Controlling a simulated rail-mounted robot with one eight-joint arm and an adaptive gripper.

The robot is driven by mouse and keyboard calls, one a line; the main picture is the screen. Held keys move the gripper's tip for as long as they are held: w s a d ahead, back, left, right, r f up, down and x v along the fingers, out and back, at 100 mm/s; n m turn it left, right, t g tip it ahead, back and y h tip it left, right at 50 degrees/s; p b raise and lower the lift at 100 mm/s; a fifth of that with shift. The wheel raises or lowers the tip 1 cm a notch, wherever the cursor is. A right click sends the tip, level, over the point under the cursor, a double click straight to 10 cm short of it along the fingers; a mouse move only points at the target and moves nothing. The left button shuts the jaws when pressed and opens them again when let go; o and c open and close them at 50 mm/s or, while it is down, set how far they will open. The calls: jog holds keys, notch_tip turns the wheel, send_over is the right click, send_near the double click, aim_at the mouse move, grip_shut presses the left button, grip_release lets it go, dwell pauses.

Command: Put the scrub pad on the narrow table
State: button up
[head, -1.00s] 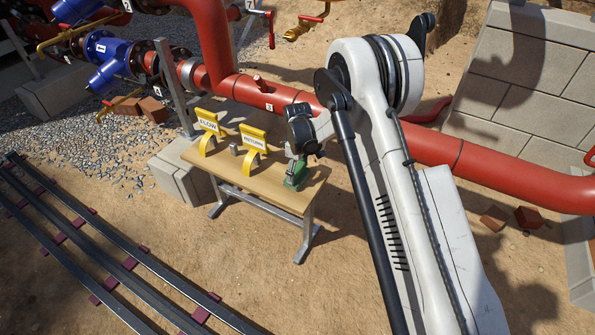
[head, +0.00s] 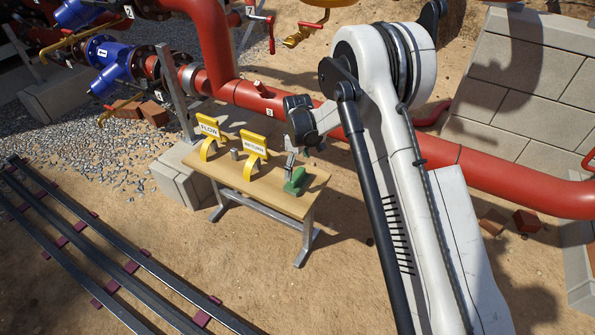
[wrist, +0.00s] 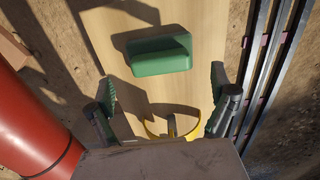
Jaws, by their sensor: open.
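The green scrub pad (head: 296,184) lies on the right end of the narrow wooden table (head: 262,195). It also shows in the wrist view (wrist: 160,56), resting on the pale tabletop (wrist: 207,22). My gripper (head: 290,160) is just above the pad, apart from it. In the wrist view my gripper (wrist: 162,86) has its two fingers wide apart, with nothing between them. The pad lies just beyond the fingertips in that view.
Two yellow sign stands, FLOW (head: 209,137) and RETURN (head: 253,155), stand on the table left of the pad, with a small grey object (head: 234,154) between them. A red pipe (head: 460,165) runs behind the table. Rails (head: 110,255) lie at left.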

notch_tip(320, 180, up, 7)
jog(key=p, duration=0.1)
notch_tip(320, 180, up, 16)
jog(key=m+t, duration=0.2)
jog(key=m, duration=0.1)
send_over(297, 174)
jog(key=s+d, duration=0.6)
jog(key=d, duration=0.1)
jog(key=s+d+r+m+t, duration=0.1)
jog(key=s+d+r+m, duration=0.2)
jog(key=s+d+r, duration=0.45)
jog(key=s+d+r+m+t, duration=0.2)
jog(key=s+d+m, duration=0.1)
jog(key=s, duration=0.9)
jog(key=s+d+r+m+t, duration=0.2)
jog(key=s+d+m, duration=0.1)
jog(key=s, duration=1)
jog(key=shift+s+d, duration=0.2)
jog(key=shift+d, duration=0.4)
jog(key=shift+r, duration=0.1)
notch_tip(297, 174, up, 10)
jog(key=p, duration=1)
